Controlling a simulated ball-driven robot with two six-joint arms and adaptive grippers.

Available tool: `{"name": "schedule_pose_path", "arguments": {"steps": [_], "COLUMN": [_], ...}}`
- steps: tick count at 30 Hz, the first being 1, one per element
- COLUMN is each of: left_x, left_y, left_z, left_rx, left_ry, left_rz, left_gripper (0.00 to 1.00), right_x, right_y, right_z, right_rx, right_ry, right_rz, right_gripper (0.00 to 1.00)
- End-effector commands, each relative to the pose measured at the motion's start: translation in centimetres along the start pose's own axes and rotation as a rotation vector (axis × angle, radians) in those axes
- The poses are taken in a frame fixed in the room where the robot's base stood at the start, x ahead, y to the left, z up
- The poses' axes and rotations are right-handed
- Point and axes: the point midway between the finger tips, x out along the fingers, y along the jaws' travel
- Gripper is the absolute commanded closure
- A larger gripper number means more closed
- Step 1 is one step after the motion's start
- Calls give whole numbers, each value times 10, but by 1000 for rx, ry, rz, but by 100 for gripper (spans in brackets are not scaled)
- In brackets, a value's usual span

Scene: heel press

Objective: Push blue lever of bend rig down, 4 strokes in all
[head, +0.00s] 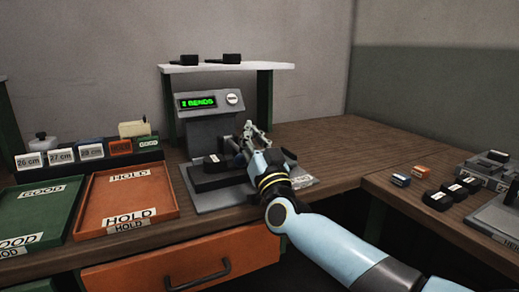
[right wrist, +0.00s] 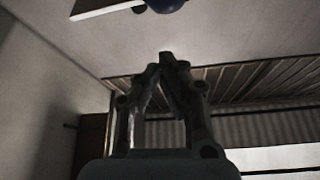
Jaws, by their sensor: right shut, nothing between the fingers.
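The bend rig (head: 208,132) is a grey machine on the wooden bench, with a green display (head: 198,102) that seems to read "2 BENDS". Its grey base plate (head: 215,200) carries a dark shoe-like piece (head: 212,181). A small dark blue part, probably the blue lever (head: 239,160), shows beside my right gripper, mostly hidden by it. My right gripper (head: 250,128) is shut and empty, at the rig's right side. In the right wrist view its fingertips (right wrist: 166,60) meet, and a dark blue rounded thing shows at the top edge. I cannot tell whether gripper and lever touch. My left gripper is out of view.
A green GOOD tray (head: 38,213) and an orange HOLD tray (head: 96,195) lie left of the rig. A shelf (head: 225,67) with two dark pieces stands behind it. Several small dark blocks and a grey fixture (head: 484,172) are on the right bench. The bench behind the arm is clear.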

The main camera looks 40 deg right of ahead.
Motion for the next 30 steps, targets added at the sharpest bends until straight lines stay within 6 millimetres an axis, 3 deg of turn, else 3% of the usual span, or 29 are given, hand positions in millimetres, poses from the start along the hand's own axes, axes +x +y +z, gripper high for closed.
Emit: {"name": "schedule_pose_path", "arguments": {"steps": [1,7,30], "left_x": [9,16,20], "left_y": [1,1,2], "left_z": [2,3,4], "left_rx": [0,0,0], "left_ry": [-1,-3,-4], "left_rz": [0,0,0], "left_gripper": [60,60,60], "right_x": [-10,-16,-20], "right_y": [1,1,-5], "right_z": [19,35,44], "right_rx": [0,0,-51], "right_ry": [-14,-11,-11], "right_rz": [3,1,-24], "right_gripper": [100,100,100]}}
